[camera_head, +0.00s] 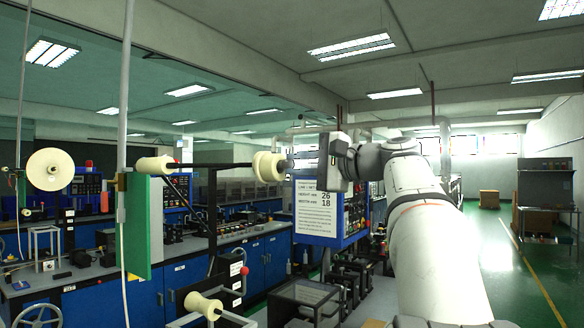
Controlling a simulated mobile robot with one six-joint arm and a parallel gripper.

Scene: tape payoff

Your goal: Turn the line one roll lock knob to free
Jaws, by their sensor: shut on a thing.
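A cream roll (268,166) sits on a dark horizontal arm in the middle of the view. My gripper (298,161) reaches in from the right at the roll's right end, its fingers pointing left. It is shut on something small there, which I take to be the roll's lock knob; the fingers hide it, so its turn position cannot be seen. Another cream roll (155,165) to the left shows a small red knob (179,163) at its right end. Which line each belongs to is not readable.
A white sign (320,208) with numbers hangs just below my gripper, before a blue control cabinet (356,212). A green panel (137,225) and pole stand at left. Blue benches (185,278) with machines run behind. A dark open bin (305,298) is below.

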